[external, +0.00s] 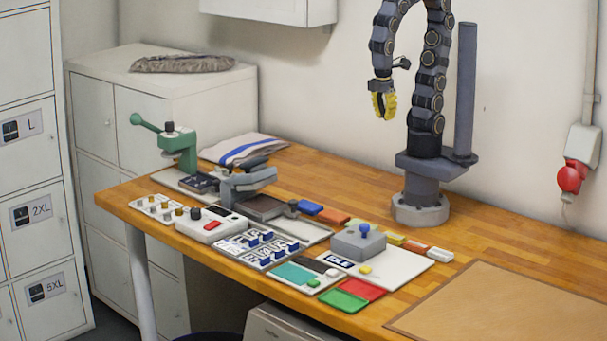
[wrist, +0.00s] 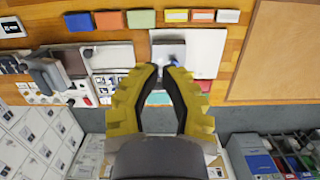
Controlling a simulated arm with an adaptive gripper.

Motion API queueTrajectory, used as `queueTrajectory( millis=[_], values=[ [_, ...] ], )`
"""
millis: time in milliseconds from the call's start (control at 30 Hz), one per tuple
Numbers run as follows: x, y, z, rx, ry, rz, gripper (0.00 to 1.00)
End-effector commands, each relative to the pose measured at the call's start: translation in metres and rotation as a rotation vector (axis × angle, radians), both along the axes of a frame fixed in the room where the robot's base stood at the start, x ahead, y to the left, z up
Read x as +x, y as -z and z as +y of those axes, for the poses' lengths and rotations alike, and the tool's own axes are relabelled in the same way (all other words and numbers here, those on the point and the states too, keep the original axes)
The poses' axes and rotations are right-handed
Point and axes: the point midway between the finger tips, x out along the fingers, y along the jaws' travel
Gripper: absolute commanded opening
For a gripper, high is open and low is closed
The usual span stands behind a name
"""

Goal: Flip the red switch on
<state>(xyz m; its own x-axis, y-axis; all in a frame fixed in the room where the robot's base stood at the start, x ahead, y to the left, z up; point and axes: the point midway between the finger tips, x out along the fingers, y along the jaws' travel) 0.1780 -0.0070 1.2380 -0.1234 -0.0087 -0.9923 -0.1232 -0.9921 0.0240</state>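The red switch (external: 212,225) is a small red rocker on a white sloped box (external: 196,233), on the workbench left of centre in the external view. In the wrist view, a red patch (wrist: 87,101) at the left appears to be this switch. Which way it is set is too small to tell. My gripper (external: 384,117) has yellow ribbed fingers and hangs high above the bench, well to the right of the switch and apart from everything. In the wrist view its fingers (wrist: 161,69) lean together at the tips, with nothing visible held between them; how far they are apart is unclear.
A grey box with a blue knob (external: 359,241) stands on a white board. A green press (external: 178,146), a grey clamp-like device (external: 247,183) and several blue-handled switches (external: 262,245) crowd the bench near the red switch. A tan mat (external: 500,308) leaves free room at right.

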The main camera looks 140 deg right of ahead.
Motion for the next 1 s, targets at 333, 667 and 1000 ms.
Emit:
queueTrajectory(
  millis=[333, 667, 1000],
  values=[
    [0.125, 0.0, -0.034, -0.039, 0.308, -0.062, 0.0],
    [0.226, 0.03, -0.096, -0.093, 0.671, -0.124, 0.0],
    [0.292, 0.087, -0.193, -0.208, 1.088, -0.19, 0.0]
  ],
)
